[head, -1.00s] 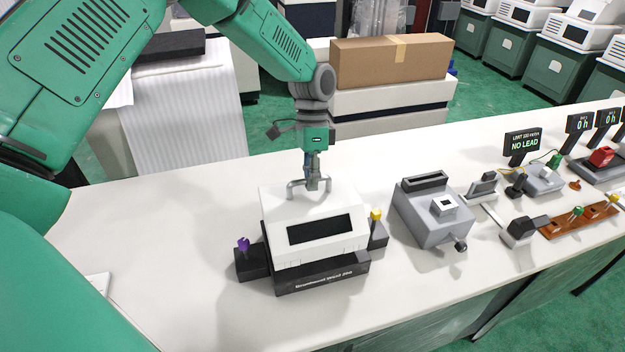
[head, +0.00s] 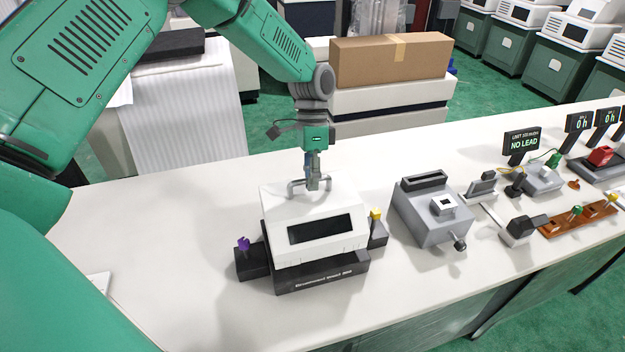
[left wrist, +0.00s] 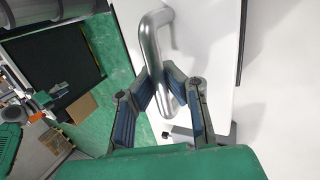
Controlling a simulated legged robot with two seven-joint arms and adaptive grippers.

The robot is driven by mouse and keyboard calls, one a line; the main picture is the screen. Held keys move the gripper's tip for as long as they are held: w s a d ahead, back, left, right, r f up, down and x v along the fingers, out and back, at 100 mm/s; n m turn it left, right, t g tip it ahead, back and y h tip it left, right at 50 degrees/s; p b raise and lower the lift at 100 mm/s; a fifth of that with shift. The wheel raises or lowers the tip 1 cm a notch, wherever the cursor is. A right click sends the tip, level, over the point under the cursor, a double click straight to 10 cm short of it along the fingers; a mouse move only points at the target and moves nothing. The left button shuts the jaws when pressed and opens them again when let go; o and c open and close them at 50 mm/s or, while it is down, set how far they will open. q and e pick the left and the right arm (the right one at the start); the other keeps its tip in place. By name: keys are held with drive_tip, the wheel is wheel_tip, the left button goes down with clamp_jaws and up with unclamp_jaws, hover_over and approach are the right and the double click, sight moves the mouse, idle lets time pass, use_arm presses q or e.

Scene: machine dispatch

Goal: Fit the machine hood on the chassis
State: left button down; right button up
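The machine hood (head: 317,254) is a white, slanted cover with a dark window and a grey bar handle on top. It sits over the dark chassis (head: 325,281), whose lettered front shows below it. I cannot tell whether the hood is fully seated or slightly raised. My left gripper (head: 313,184) comes down from above at the hood's handle. In the left wrist view, the two fingers of my left gripper (left wrist: 166,85) close on the metal handle (left wrist: 152,45) from both sides. My right gripper is not in view.
Dark side blocks flank the chassis, with a purple knob (head: 243,244) and a yellow knob (head: 376,215). A grey machine (head: 430,215) stands to the right. A "NO LEAD" display (head: 522,142) and several small devices lie further right. The counter (head: 150,240) is mostly clear on the left.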

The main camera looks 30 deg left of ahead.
sight(312, 195)
use_arm(q)
drive_tip(key=shift+f+b, duration=0.7)
drive_tip(key=shift+f, duration=0.9)
drive_tip(key=c, duration=1.6)
unclamp_jaws()
drive_tip(key=shift+c, duration=0.2)
drive_tip(key=shift+w+r, duration=0.15)
drive_tip(key=shift+r, duration=0.05)
drive_tip(key=v, duration=1.1)
drive_tip(key=shift+r, duration=0.25)
drive_tip(key=shift+a, duration=0.1)
